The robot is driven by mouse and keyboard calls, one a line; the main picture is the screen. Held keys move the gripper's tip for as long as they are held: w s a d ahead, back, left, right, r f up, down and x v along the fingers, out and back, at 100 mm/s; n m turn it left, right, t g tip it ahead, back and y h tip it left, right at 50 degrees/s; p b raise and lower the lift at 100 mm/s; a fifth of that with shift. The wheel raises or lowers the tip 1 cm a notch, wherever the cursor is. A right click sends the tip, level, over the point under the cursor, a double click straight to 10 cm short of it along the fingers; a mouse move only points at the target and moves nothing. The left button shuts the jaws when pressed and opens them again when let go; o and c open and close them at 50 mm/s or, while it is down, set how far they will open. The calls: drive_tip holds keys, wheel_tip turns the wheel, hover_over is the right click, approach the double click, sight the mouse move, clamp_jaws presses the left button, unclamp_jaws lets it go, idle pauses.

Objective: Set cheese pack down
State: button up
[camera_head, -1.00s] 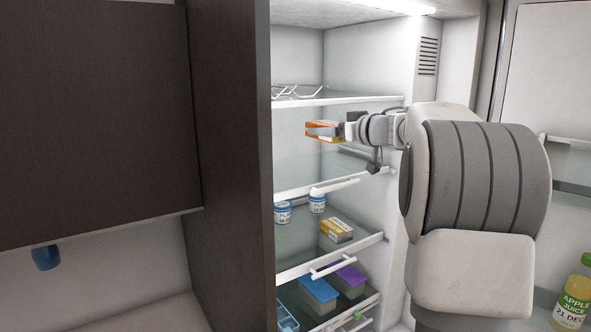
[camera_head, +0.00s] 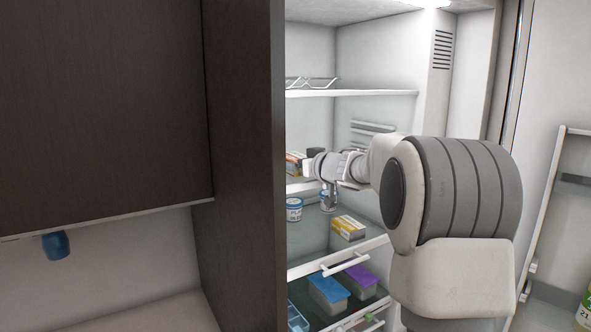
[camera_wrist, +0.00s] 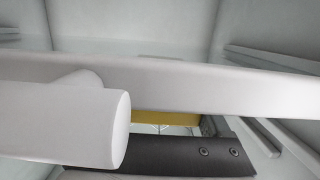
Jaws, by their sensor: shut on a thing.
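An orange and yellow pack (camera_head: 293,163), which I take to be the cheese pack, is at the end of my gripper (camera_head: 306,165) inside the fridge. My gripper is shut on it. The cabinet side partly hides the pack in the head view. It is close to the level of the middle shelf edge (camera_head: 299,188); I cannot tell whether it touches the shelf. In the wrist view, a yellow strip of the pack (camera_wrist: 165,118) shows behind a white shelf bar (camera_wrist: 200,85), above a dark gripper finger (camera_wrist: 165,160).
A yellow box (camera_head: 348,228) and two white tubs (camera_head: 294,210) stand on the shelf below. Blue-lidded (camera_head: 328,290) and purple-lidded (camera_head: 358,277) containers are lower down. A wire rack (camera_head: 312,82) lies on the upper shelf. The dark cabinet side (camera_head: 245,150) borders the fridge on the left.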

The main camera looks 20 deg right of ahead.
drive_tip(key=shift+f, duration=0.15)
drive_tip(key=shift+f, duration=0.1)
drive_tip(key=o, duration=1.4)
drive_tip(key=shift+r, duration=0.2)
drive_tip(key=v, duration=1.2)
